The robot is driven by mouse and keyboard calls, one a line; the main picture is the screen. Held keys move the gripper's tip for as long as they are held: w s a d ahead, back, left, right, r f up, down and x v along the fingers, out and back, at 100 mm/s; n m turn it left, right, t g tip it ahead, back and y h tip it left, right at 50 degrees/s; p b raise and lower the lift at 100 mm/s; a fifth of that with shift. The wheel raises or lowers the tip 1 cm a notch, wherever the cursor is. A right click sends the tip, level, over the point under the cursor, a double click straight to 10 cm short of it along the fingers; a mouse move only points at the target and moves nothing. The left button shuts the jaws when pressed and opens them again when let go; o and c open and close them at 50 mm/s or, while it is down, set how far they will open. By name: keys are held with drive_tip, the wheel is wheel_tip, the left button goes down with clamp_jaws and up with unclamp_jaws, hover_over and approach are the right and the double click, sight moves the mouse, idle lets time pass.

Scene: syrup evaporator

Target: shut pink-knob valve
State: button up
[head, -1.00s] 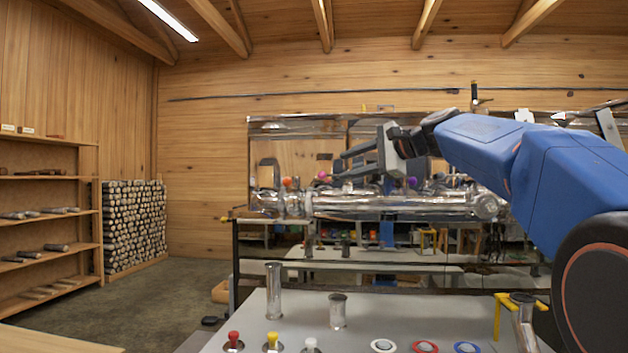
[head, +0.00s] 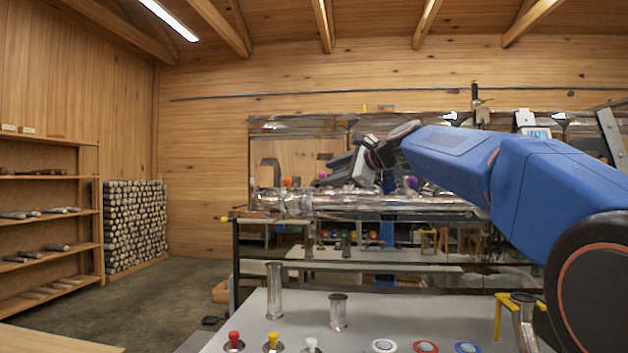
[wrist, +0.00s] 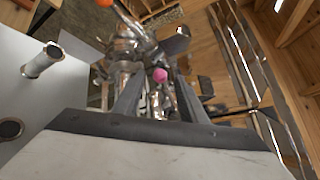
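The pink knob (head: 322,175) stands above the shiny metal pipework (head: 380,203), just left of my gripper (head: 338,175). In the wrist view the pink knob (wrist: 160,75) shows near the middle, between the lines of my two fingers. My gripper (wrist: 160,97) is open, with a gap between its fingers and nothing held. The knob appears at or just beyond the fingertips; I cannot tell whether they touch it. The valve's lower part is partly hidden by the fingers and shiny metal.
An orange-red knob (head: 287,182) is to the left and a purple knob (head: 412,182) to the right on the same pipework. A grey table (head: 255,335) with metal cylinders and small coloured knobs stands in front. Shelves (head: 45,215) are at far left.

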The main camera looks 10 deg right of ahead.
drive_tip(key=x, duration=0.8)
clamp_jaws()
